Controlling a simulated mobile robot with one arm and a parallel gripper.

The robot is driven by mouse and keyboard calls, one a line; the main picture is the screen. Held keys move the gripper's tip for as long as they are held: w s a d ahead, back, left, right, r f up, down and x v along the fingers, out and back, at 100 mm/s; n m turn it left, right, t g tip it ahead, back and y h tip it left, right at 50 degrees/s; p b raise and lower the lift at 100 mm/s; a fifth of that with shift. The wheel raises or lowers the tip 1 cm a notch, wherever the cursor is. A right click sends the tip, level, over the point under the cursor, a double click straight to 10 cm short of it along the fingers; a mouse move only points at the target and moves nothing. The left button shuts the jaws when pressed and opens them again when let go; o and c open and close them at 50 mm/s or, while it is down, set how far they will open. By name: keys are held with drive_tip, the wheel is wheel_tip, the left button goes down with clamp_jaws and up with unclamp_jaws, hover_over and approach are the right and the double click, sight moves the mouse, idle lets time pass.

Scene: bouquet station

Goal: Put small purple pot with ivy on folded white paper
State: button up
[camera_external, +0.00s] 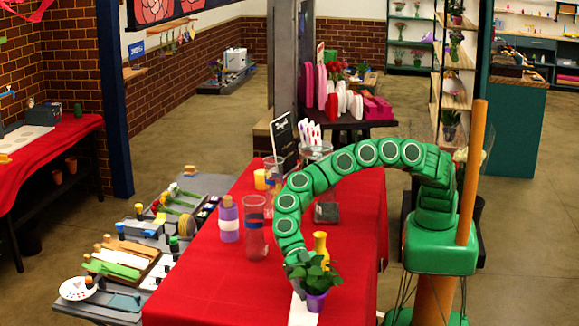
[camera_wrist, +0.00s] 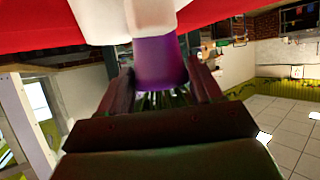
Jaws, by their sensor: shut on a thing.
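The small purple pot (camera_external: 316,301) with green ivy (camera_external: 314,273) is upright at the front of the red table. My gripper (camera_external: 298,270) is shut on it, partly hidden by the leaves. In the wrist view, which is upside down, the fingers flank the purple pot (camera_wrist: 160,62). The folded white paper (camera_external: 300,313) lies at the table's front, below and beside the pot. A white surface (camera_wrist: 150,14), which looks like the paper, meets the pot's base in the wrist view. I cannot tell whether they touch.
A yellow vase (camera_external: 320,245) stands just behind the ivy. A clear glass vase (camera_external: 255,228) and a purple bottle (camera_external: 228,220) stand to the left. The red table (camera_external: 215,285) is bare at the front left. A tool-covered side table (camera_external: 120,290) adjoins it.

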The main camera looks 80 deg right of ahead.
sight(315, 271)
drive_tip(key=o, duration=1.4)
drive_tip(key=shift+f, duration=0.1)
drive_tip(key=shift+w+d+r, duration=0.2)
drive_tip(key=shift+d+r, duration=0.05)
drive_tip(key=shift+r, duration=0.05)
drive_tip(key=v, duration=0.2)
drive_tip(key=shift+w+d+r, duration=0.15)
drive_tip(key=shift+d, duration=0.05)
wheel_tip(315, 271, up, 5)
drive_tip(key=shift+a+r, duration=0.1)
drive_tip(key=shift+r, duration=0.8)
